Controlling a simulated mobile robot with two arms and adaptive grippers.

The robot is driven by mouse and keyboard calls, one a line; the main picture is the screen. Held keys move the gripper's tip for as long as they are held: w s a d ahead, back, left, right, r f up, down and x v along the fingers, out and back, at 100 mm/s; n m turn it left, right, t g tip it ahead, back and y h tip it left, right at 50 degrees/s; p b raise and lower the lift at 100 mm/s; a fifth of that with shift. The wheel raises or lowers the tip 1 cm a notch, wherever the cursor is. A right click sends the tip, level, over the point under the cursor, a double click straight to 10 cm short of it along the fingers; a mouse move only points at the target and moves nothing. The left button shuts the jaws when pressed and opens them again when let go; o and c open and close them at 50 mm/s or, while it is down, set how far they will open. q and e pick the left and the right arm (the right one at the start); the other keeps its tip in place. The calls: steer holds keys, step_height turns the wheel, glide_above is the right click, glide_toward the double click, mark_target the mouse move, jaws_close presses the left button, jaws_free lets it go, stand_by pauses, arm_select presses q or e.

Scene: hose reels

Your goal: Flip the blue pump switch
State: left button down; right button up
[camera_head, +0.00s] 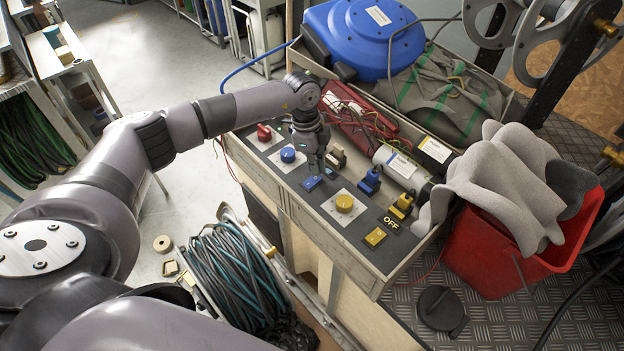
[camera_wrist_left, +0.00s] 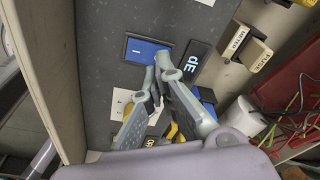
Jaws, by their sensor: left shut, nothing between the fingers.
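The blue pump switch (camera_head: 311,183) is a flat blue rocker on the dark top of the control panel. It also shows in the left wrist view (camera_wrist_left: 142,52), with a white line mark on it. My left gripper (camera_head: 318,168) points down just over the switch, with its fingers shut and empty. In the left wrist view its fingertips (camera_wrist_left: 162,62) are at the switch's edge, beside a small black display (camera_wrist_left: 195,61). I cannot tell whether they touch the switch. The gripper hides part of the switch and display in the head view. My right gripper is not in view.
The panel also has a red knob (camera_head: 264,132), a blue knob (camera_head: 288,155), a yellow knob (camera_head: 344,203), a yellow rocker (camera_head: 375,236) and a display reading OFF (camera_head: 391,222). Blue (camera_head: 370,181) and yellow (camera_head: 401,206) plugs stand behind. A red bucket (camera_head: 492,255) is at right.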

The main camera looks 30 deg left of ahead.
mark_target(316, 177)
arm_select(q)
steer(key=shift+f+b, duration=0.6)
steer(key=shift+f, duration=0.45)
stand_by(0.9)
step_height(316, 177, up, 7)
steer(key=p, duration=0.6)
steer(key=shift+r+p, duration=0.1)
steer(key=shift+p, duration=0.2)
stand_by(0.3)
